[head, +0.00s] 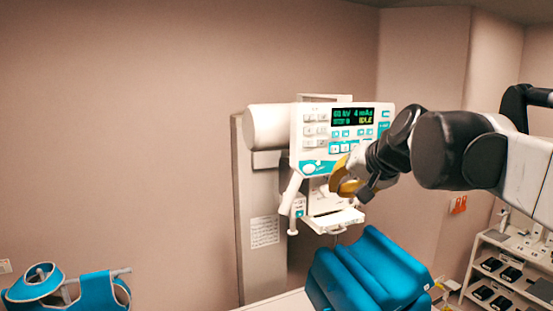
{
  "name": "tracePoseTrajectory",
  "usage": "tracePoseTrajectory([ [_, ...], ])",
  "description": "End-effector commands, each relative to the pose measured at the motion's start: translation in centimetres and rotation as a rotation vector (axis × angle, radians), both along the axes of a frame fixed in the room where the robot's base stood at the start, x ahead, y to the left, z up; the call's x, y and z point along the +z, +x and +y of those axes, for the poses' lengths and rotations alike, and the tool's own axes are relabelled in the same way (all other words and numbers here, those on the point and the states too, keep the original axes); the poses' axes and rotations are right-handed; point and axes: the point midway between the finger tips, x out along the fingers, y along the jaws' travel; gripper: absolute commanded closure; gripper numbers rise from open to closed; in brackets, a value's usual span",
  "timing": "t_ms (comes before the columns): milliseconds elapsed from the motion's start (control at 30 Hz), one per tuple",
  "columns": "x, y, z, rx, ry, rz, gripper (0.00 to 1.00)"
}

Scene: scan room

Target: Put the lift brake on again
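The scan unit's white and teal control panel (342,138) is on the column, with a lit display (353,117) that seems to read 60 kV, 4 mAs and an idle state. A white lever-like handle (291,188) hangs below the panel's left corner, beside a small teal-marked box (299,205). I cannot tell which part is the lift brake. My gripper (342,183), with yellow fingers, is in front of the panel's lower right, right of the handle and apart from it. Its fingers overlap in this view, so its opening is hidden.
The grey column (262,235) stands against the wall with a white tray (334,221) on the unit. Blue cushions (370,272) lie below. A shelf (500,265) with dark items stands at right. The left wall area is clear.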

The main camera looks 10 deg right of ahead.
Motion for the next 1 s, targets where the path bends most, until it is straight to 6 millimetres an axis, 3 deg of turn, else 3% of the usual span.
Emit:
tracePoseTrajectory([
  [433,-0.1,0.7,0.2,0.000,-0.001,0.001,1.00],
  [1000,-0.1,7.5,2.4,0.001,-0.001,0.001,1.00],
])
